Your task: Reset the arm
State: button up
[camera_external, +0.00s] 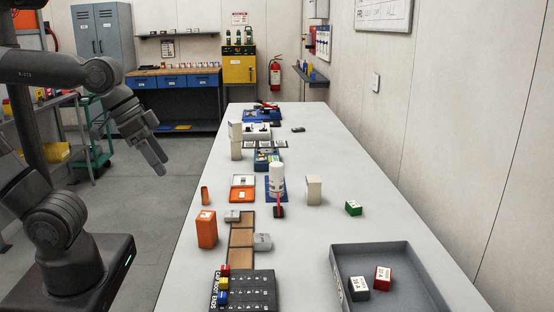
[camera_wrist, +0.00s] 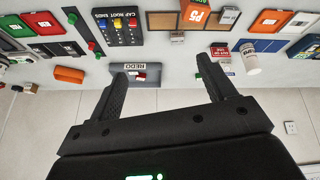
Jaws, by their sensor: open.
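My gripper (camera_external: 157,160) shows in the external view at the left, at the end of my dark grey arm. It hangs in the air beside the long table's left edge, pointing down and to the right, clear of everything. In the wrist view my gripper (camera_wrist: 162,70) has its two dark fingers wide apart with nothing held between them. Past the fingers the wrist view shows the tabletop upside down, with a grey tray marked REDO (camera_wrist: 150,84) seen between the fingertips.
The long table (camera_external: 345,215) carries an orange box (camera_external: 206,229), a black cap board (camera_external: 243,291), a white cylinder (camera_external: 277,178), a green block (camera_external: 353,208) and a grey tray (camera_external: 342,256) with two blocks. Shelving stands behind my arm. Open floor (camera_external: 180,185) lies left of the table.

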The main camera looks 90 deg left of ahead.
jog(key=s+d+f+m, duration=0.2)
jog(key=s+f, duration=0.1)
jog(key=shift+s+m, duration=0.1)
jog(key=shift+m, duration=0.3)
